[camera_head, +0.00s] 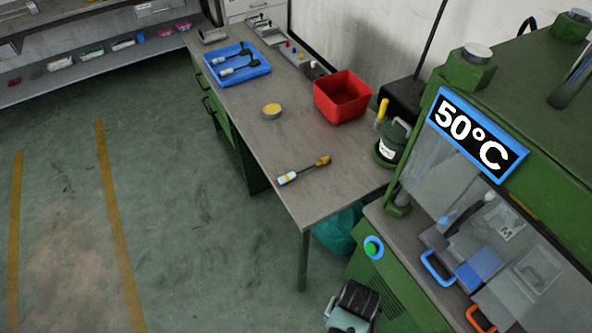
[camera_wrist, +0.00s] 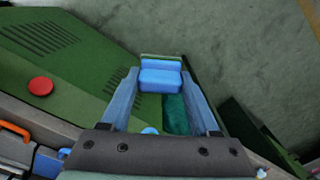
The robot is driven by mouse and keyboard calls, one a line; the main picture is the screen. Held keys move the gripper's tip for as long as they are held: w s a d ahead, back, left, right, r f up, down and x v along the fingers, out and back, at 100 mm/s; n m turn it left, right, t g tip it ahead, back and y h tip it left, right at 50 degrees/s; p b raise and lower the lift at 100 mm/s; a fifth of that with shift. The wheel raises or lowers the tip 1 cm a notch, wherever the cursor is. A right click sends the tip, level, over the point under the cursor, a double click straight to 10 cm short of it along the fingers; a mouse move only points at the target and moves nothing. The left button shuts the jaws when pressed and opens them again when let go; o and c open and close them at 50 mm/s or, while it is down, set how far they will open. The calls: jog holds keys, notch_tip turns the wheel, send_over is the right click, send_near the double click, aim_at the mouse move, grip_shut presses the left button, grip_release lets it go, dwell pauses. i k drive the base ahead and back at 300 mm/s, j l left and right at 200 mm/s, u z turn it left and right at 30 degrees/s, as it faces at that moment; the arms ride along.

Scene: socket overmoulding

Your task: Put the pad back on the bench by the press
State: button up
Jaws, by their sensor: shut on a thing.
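My gripper (camera_wrist: 160,76) shows in the wrist view, its two blue fingers closing in on a small blue block with a thin greenish edge. I take this block to be the pad (camera_wrist: 160,66); the fingertips partly hide it. It is held in the air over the floor in front of the green press (camera_wrist: 75,60). In the head view a dark part of my arm shows at the bottom, and the fingertips and pad cannot be made out. The bench (camera_head: 255,150) stands left of the press (camera_head: 400,290).
On the bench lie a blue tray (camera_head: 262,69) with tools, a round yellow-topped tin (camera_head: 271,111), a red bin (camera_head: 342,97), a wooden-handled tool (camera_head: 303,170) and a green-and-black pot (camera_head: 390,150). The bench's near end is mostly clear. A teal bin (camera_head: 338,232) stands beneath.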

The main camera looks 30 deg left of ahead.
aim_at(308, 126)
jog(key=i+j, duration=0.15)
jog(key=j, duration=0.2)
jog(key=i+j, duration=0.15)
jog(key=j, duration=0.2)
jog(key=i+j, duration=0.1)
jog(key=j, duration=0.2)
jog(key=i+j, duration=0.15)
jog(key=j, duration=0.2)
jog(key=i+j, duration=0.15)
jog(key=j, duration=0.2)
